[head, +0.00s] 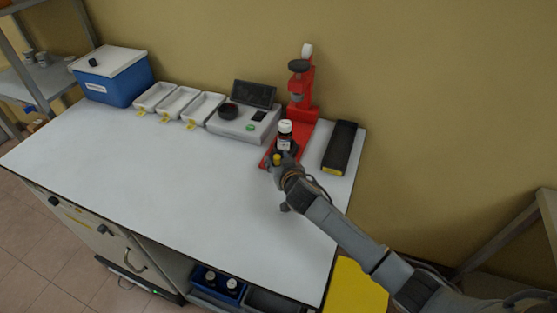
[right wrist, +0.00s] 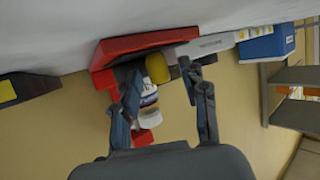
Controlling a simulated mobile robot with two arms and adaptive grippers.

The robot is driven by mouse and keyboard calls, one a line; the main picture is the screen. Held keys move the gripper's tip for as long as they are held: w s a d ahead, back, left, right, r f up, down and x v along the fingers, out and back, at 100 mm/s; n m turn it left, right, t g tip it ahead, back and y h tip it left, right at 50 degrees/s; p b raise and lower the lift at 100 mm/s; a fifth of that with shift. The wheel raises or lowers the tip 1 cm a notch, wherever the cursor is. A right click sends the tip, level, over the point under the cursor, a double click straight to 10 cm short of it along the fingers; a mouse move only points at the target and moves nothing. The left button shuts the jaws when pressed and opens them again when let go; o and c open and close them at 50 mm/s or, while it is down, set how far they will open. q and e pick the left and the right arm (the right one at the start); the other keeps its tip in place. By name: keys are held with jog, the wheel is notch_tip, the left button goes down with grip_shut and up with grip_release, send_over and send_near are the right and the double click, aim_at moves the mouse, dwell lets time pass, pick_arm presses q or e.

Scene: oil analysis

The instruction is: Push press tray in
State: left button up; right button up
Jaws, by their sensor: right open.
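The red press (head: 302,92) stands at the back right of the table. Its red tray (head: 266,157) extends toward the front, and it shows in the right wrist view (right wrist: 118,48). A dark bottle with a white cap and label (head: 285,128) stands upright on the tray; it is partly hidden in the right wrist view (right wrist: 149,101). A yellow knob (head: 277,159) shows at the tray's front, also in the right wrist view (right wrist: 157,68). My right gripper (head: 278,168) is open at the tray's front end; its fingers (right wrist: 164,74) are spread near the knob. Contact is unclear. My left gripper is out of view.
A black box with a yellow end (head: 341,147) lies right of the tray. A grey device with a screen (head: 243,122) stands to the left. White trays (head: 178,103) and a blue box (head: 114,82) line the back. The table's front left is clear.

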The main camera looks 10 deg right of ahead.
grip_shut()
jog(key=w+d+b, duration=0.1)
jog(key=w+d, duration=0.1)
jog(key=w, duration=0.1)
jog(key=w+d+b, duration=0.1)
jog(key=w+d, duration=0.1)
jog(key=w, duration=0.1)
jog(key=w+d+b, duration=0.1)
jog(key=w+d, duration=0.1)
jog(key=w, duration=0.1)
jog(key=shift+f, duration=0.1)
jog(key=shift+w+d, duration=0.15)
jog(key=shift+d, duration=0.05)
jog(key=shift+r, duration=0.25)
jog(key=shift+c, duration=0.6)
grip_release()
jog(key=shift+o, duration=0.6)
jog(key=shift+w+d+f, duration=0.1)
jog(key=shift+f, duration=0.05)
jog(key=v, duration=1.2)
